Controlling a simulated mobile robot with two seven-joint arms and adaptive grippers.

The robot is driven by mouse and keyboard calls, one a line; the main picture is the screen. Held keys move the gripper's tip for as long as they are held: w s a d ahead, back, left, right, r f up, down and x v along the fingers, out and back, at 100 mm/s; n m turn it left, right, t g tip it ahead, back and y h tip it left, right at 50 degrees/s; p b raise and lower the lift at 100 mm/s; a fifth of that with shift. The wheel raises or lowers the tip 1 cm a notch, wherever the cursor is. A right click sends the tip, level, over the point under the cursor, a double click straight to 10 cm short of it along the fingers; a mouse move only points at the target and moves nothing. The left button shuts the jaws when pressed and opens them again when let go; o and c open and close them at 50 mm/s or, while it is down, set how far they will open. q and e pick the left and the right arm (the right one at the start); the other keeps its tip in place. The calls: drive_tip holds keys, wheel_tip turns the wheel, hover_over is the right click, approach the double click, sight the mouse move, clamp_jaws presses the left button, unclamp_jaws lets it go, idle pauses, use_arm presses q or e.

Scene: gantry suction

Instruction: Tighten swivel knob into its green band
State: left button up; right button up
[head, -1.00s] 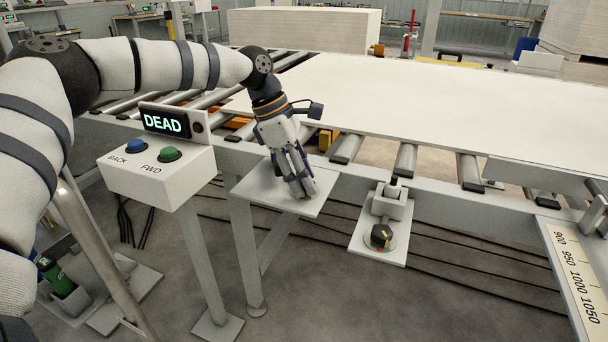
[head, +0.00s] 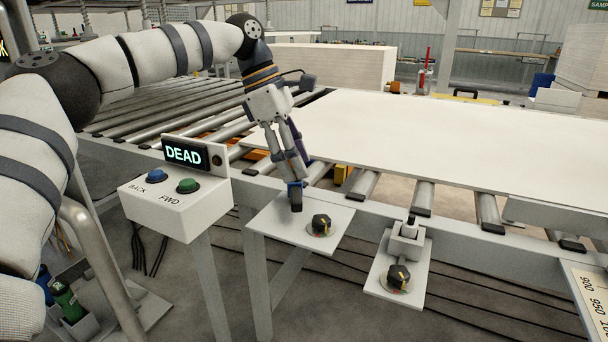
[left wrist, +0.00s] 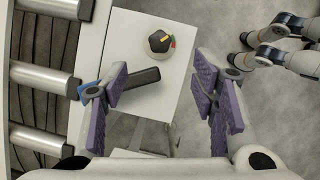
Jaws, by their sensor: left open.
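A black knob (head: 321,225) with a yellow pointer sits on a white plate (head: 275,225) beside the conveyor. In the left wrist view the knob (left wrist: 160,42) stands on a round base with red and yellow marks; no green band can be made out. A second black knob (head: 398,277) with a yellow pointer is on the bracket to the right. My left gripper (head: 296,190) is open and empty, above the plate and left of the first knob. A dark bar with a blue end (left wrist: 135,79) shows between its fingers. My right gripper (left wrist: 242,50) shows in the left wrist view.
A white control box (head: 176,208) with blue and green buttons and a DEAD display (head: 184,154) stands left of the plate. Conveyor rollers (head: 362,187) and a large white board (head: 400,140) lie behind. A post with a grey block (head: 407,240) rises on the right bracket.

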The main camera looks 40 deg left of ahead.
use_arm(q)
drive_tip(key=n+g+y+p, duration=0.2)
drive_tip(key=n+y+p, duration=0.15)
drive_tip(key=n, duration=0.55)
hover_over(321, 218)
drive_tip(key=b, duration=0.1)
drive_tip(key=shift+y, duration=0.25)
wheel_tip(321, 218, down, 11)
drive_tip(key=shift+f, duration=0.15)
use_arm(e)
drive_tip(key=shift+t, duration=0.5)
drive_tip(key=w+r, duration=0.2)
drive_tip(key=r, duration=0.1)
drive_tip(key=shift+w+a, duration=0.15)
drive_tip(key=shift+w, duration=0.2)
